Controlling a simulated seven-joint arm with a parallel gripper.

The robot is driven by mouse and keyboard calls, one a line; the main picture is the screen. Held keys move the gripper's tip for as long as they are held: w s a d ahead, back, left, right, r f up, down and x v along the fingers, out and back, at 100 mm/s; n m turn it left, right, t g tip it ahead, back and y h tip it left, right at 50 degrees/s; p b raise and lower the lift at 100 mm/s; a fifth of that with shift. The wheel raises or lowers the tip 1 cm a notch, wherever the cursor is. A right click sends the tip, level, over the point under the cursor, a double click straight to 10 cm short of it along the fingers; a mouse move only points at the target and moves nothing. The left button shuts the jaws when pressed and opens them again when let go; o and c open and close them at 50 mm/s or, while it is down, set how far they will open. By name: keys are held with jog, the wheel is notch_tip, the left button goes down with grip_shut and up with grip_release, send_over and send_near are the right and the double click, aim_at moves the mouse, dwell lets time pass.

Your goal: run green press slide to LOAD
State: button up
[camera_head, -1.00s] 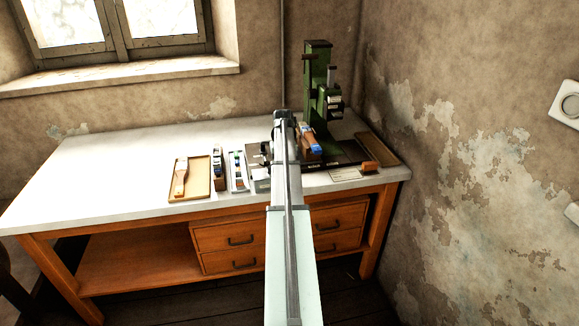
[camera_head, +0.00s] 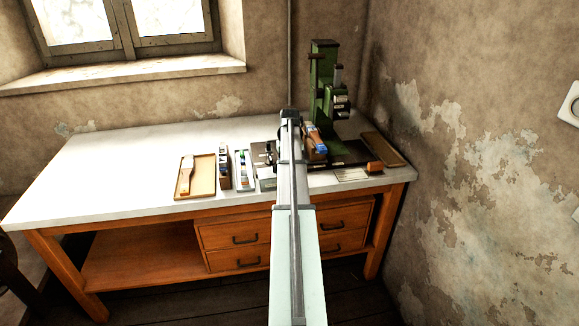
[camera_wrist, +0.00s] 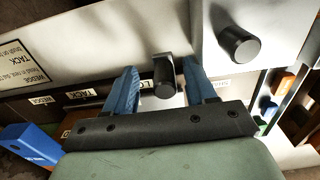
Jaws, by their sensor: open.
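The green press (camera_head: 324,85) stands at the back right of the bench, with a dark base and small labelled parts on its column. In the wrist view, my gripper (camera_wrist: 160,68) is open, with its two blue fingers apart on either side of a short black peg (camera_wrist: 166,76). I cannot tell whether either finger touches the peg. A label starting "LO" (camera_wrist: 146,84) shows partly behind the left finger; the rest is hidden. A larger black knob (camera_wrist: 239,45) stands to the right on a pale plate. In the head view my arm hides the gripper.
A wooden tray (camera_head: 209,186) with a brush-like tool lies left of my arm, beside narrow holders (camera_head: 224,167). A block with a blue end (camera_head: 316,137) sits right of my arm. WEDGE and TACK labels (camera_wrist: 76,96) show in the wrist view. The bench's left half is clear.

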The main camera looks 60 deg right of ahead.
jog(key=shift+w+a, duration=0.25)
jog(key=shift+a, duration=0.05)
jog(key=shift+c, duration=0.5)
jog(key=shift+r, duration=0.1)
